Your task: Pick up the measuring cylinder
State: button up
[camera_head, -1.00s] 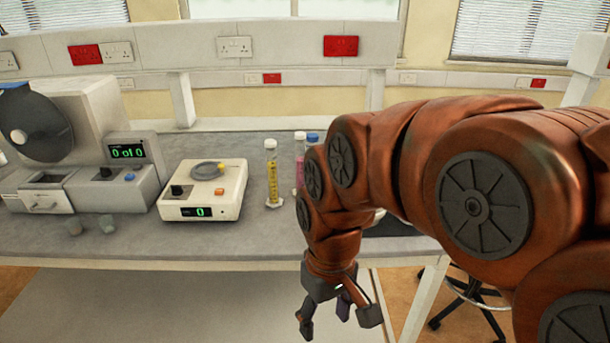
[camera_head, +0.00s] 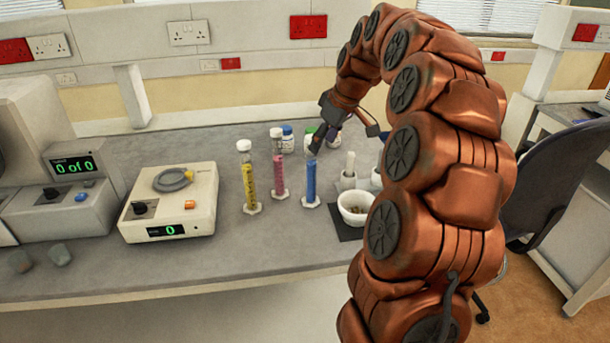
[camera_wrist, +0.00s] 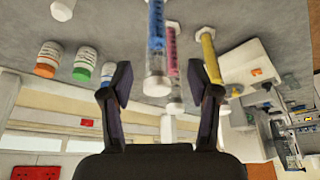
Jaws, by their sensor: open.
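Three measuring cylinders stand upright on the bench: a yellow one (camera_head: 249,182), a pink one (camera_head: 279,175) and a blue one (camera_head: 310,182). My gripper (camera_head: 340,138) is open and empty, just behind and to the right of the blue cylinder's top. In the wrist view, my gripper (camera_wrist: 160,82) shows its two fingers spread, with the blue cylinder (camera_wrist: 156,45) seen between them. The pink cylinder (camera_wrist: 172,60) lies just right of it, and the yellow one (camera_wrist: 209,60) is by the right finger. I cannot tell whether a finger touches the blue cylinder.
A balance-like device (camera_head: 172,205) stands left of the cylinders. Small bottles (camera_head: 287,138) stand behind them.

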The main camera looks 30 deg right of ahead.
aim_at(312, 157)
jog(key=p+x, duration=0.1)
jog(key=x, duration=0.3)
jog(key=w+p+x, duration=0.1)
jog(key=p+x, duration=0.1)
jog(key=x, duration=0.2)
jog(key=shift+d+r, duration=0.1)
jog(key=shift+r, duration=0.1)
jog(key=shift+c, duration=0.3)
grip_shut()
dwell(0.4)
